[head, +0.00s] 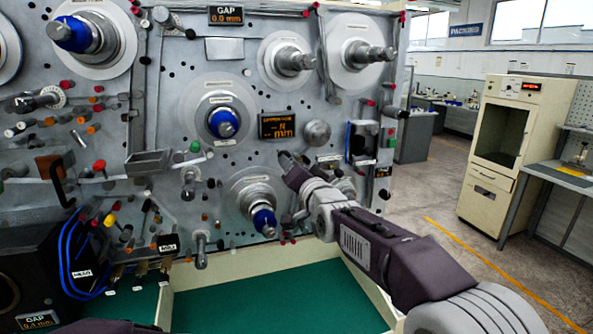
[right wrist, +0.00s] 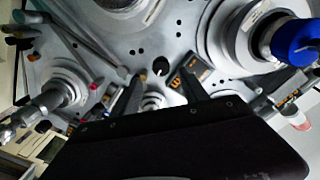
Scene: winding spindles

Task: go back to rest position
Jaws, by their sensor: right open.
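My right gripper (head: 289,168) reaches in front of the grey machine panel (head: 160,95), right of its middle, just below an orange-lit display (head: 277,126). In the right wrist view its two dark fingers stand apart with nothing between them (right wrist: 163,80). Whether the fingertips touch the panel cannot be told. A spindle with a blue hub (head: 262,218) sits just below and left of the gripper, and another blue-hubbed spindle (head: 223,123) is up and left. My left gripper is not in view.
A green mat (head: 270,300) with a pale raised edge lies below the panel and is bare at its middle. Blue cables (head: 68,255) and a dark box (head: 25,260) are at the lower left. A cream cabinet (head: 495,190) stands across open floor at right.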

